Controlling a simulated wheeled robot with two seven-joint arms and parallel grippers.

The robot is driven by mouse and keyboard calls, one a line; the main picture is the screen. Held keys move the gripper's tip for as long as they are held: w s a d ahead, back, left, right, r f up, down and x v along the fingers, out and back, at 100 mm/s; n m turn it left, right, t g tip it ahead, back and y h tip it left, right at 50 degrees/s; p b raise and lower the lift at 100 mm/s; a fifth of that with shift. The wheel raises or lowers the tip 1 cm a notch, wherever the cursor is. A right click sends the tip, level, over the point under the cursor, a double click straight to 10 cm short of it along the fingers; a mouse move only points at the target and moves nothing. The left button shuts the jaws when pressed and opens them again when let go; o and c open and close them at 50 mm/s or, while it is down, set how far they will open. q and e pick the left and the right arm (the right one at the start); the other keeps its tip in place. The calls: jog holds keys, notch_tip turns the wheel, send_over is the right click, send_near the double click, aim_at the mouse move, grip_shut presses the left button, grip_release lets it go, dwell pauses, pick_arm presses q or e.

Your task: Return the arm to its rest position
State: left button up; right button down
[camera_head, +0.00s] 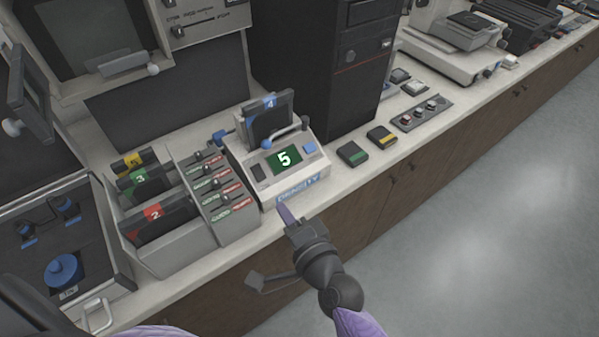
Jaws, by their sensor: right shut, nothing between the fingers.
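My right gripper (284,212) is in front of the press's lower front edge, at the end of my arm coming up from the bottom. It is shut and holds nothing. Whether its tip touches the press front cannot be told. My left gripper is not in view.
Left of the press are a lever panel (229,188) and a rack (177,262) holding pieces labelled red 2, green 3 and yellow. A black tower (345,95), small boxes (353,154) and a knob panel (421,114) stand right. The floor (470,240) at right is clear.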

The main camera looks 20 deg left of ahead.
jog(key=s+d+f+n+g+h, duration=0.2)
jog(key=s+d+n+g+h, duration=0.35)
jog(key=d, duration=0.85)
jog(key=s+d+f+n+g+h, duration=0.25)
jog(key=s+d+h, duration=0.35)
jog(key=s+d, duration=0.5)
jog(key=d+f+g+b, duration=0.1)
jog(key=d+f+b, duration=0.2)
jog(key=f, duration=1.8)
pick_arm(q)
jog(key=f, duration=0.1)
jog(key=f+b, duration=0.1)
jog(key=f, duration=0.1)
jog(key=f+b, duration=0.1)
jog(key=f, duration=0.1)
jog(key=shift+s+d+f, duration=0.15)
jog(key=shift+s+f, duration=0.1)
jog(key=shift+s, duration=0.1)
pick_arm(e)
jog(key=s+d+f+n+g, duration=0.1)
jog(key=s+d+f, duration=0.1)
jog(key=s+f, duration=1)
jog(key=shift+s+d+h, duration=0.35)
jog(key=shift+s+h, duration=0.1)
jog(key=shift+s, duration=0.45)
